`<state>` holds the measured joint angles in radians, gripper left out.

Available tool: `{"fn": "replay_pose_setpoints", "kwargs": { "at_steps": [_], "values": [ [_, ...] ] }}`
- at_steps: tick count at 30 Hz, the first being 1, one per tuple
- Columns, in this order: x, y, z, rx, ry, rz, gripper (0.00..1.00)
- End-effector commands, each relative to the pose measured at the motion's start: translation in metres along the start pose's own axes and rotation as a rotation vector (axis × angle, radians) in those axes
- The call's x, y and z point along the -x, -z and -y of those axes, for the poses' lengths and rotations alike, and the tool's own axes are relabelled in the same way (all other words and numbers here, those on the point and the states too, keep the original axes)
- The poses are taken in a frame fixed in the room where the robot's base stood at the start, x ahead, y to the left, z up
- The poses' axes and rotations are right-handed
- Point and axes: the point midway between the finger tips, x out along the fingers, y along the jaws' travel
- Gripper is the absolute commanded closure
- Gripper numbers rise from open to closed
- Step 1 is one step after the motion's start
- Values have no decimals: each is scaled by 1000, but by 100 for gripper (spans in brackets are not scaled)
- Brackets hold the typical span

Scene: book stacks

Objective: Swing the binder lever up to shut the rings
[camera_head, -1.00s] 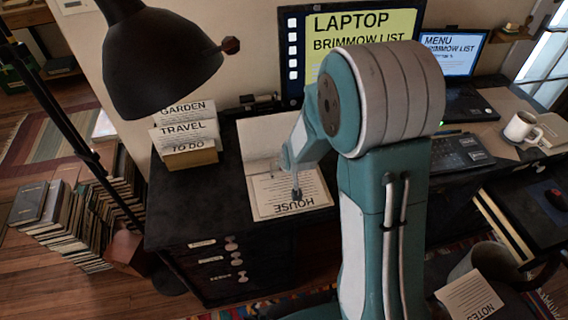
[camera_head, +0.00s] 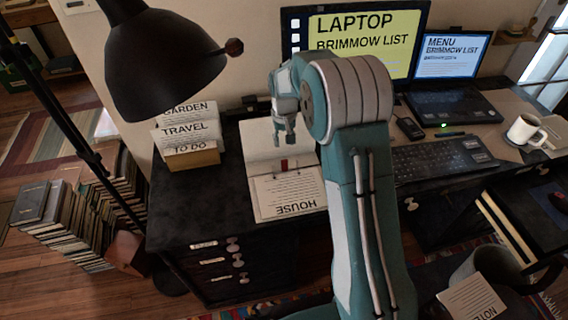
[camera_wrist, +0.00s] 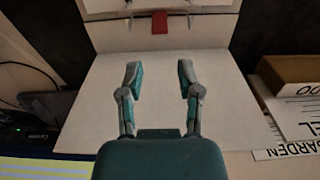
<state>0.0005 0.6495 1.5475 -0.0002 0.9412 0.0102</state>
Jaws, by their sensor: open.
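The binder lies open on the dark desk, with a printed HOUSE page (camera_head: 290,194) on its near half and a blank pale far half (camera_head: 255,140). The red lever (camera_head: 284,164) sits at the spine between the halves. It also shows in the wrist view (camera_wrist: 159,22), at the top middle, beyond my fingertips. I cannot tell its exact tilt or the rings' state. My gripper (camera_head: 284,140) is over the far half, behind the lever in the head view. Its two fingers stand apart and empty in the wrist view (camera_wrist: 160,75).
A box of cards (camera_head: 190,145) stands left of the binder, and a black lamp (camera_head: 160,60) hangs at the upper left. A monitor (camera_head: 360,40) is behind my arm. A keyboard (camera_head: 440,158), laptop (camera_head: 455,105) and mug (camera_head: 522,128) occupy the right side.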

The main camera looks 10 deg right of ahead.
Motion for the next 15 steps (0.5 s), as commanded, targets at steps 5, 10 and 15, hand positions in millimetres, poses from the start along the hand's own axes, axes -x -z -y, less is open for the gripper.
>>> {"fn": "replay_pose_setpoints", "kwargs": {
  "at_steps": [5, 10, 15],
  "values": [
    [-15, -1, 0, 0, 0, 8, 54],
    [-46, -1, 0, 0, 0, 8, 54],
    [-77, -1, 0, 0, 0, 7, 54]
  ]
}}
